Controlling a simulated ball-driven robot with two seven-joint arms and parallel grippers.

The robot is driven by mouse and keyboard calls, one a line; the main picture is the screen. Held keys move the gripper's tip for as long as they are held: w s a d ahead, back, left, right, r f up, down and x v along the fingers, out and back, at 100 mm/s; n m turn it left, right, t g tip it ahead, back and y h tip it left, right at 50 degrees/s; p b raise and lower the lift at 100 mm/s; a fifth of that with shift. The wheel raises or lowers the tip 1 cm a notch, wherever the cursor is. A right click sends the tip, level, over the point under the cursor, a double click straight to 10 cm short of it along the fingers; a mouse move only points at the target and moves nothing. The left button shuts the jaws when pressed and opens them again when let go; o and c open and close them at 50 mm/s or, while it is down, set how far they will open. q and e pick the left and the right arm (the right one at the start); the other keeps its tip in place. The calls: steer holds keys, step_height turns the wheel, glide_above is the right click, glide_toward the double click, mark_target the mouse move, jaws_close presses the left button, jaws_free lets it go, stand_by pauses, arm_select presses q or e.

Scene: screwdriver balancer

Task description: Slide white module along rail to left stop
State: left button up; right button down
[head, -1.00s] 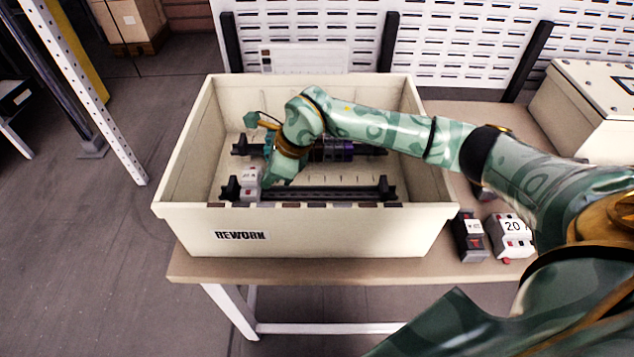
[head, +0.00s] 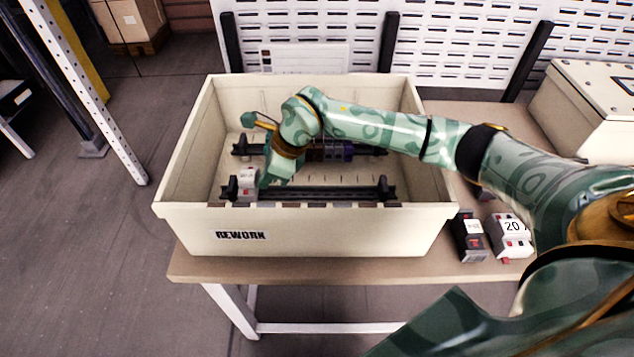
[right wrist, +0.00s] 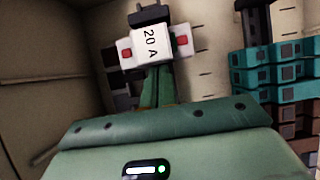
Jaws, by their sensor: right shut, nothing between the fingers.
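The white module (head: 247,181), with red marks, sits at the left end of the near rail (head: 320,194) inside the bin. The black left stop (head: 230,189) is right beside it; I cannot tell whether they touch. In the right wrist view the module (right wrist: 152,44) shows a "20 A" label, with a dark stop (right wrist: 150,14) just beyond it. My right gripper (head: 266,181) is shut and empty, its fingertips against or very close to the module's right side. The fingers (right wrist: 160,84) partly hide the rail in the wrist view. My left gripper is not in view.
The cream REWORK bin (head: 330,230) walls in the rails. A far rail (head: 368,151) carries dark and purple modules (head: 335,151), partly behind my arm. A right stop (head: 386,189) ends the near rail. A black module (head: 468,236) and another white module (head: 510,237) stand on the bench outside.

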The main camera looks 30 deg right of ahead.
arm_select(q)
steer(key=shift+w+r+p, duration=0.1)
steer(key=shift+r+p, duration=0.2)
steer(key=shift+p, duration=0.05)
arm_select(e)
steer(key=shift+w+a, duration=0.3)
steer(key=shift+a, duration=0.2)
stand_by(1.6)
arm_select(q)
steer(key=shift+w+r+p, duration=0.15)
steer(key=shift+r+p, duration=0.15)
arm_select(e)
steer(key=shift+s+d, duration=0.2)
steer(key=shift+d, duration=0.15)
stand_by(0.3)
arm_select(q)
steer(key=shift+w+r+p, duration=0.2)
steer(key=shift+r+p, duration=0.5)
steer(key=shift+p, duration=0.05)
arm_select(e)
steer(key=shift+r, duration=1)
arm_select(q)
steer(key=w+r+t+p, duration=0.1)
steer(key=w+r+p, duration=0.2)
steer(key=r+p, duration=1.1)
arm_select(e)
step_height(320, 180, up, 19)
steer(key=shift+s+d+r, duration=0.2)
steer(key=shift+s+d, duration=0.05)
steer(key=shift+d, duration=0.1)
